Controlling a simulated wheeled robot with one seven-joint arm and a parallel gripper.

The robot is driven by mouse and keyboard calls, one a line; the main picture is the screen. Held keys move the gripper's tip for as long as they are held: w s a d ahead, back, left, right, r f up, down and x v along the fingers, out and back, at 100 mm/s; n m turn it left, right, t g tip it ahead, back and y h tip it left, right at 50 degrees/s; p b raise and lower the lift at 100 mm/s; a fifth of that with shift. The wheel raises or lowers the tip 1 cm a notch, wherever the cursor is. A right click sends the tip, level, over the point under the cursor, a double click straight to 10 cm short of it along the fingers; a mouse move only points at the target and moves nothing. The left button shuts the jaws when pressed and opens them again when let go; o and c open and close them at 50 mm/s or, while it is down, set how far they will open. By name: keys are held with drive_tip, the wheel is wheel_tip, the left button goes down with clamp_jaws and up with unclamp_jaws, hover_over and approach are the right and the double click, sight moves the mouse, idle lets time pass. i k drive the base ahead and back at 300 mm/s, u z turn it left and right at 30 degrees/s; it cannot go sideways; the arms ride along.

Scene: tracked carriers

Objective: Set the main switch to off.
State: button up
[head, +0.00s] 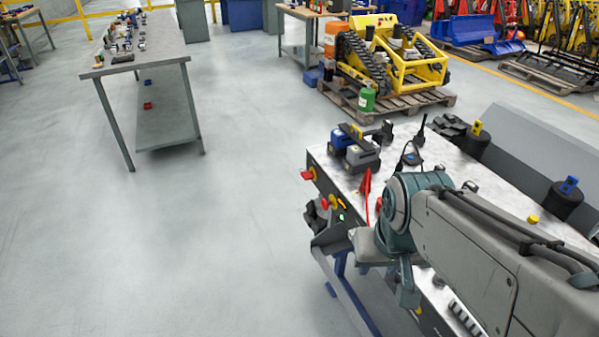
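My arm reaches in from the right. What seems to be my dark gripper (315,213) is just below and left of the second control, apart from the upper knob. Its fingers are too small to read.
Batteries or chargers (360,156), a red clip (366,182) and a black radio lie on the panel-edged bench top. A grey table (150,59) with small parts stands at upper left. A yellow tracked machine (400,60) sits on a pallet behind. The floor at left is clear.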

sight(307, 175)
drive_tip(key=u, duration=0.4)
drive_tip(key=i, duration=1.1)
drive_tip(key=z, duration=0.3)
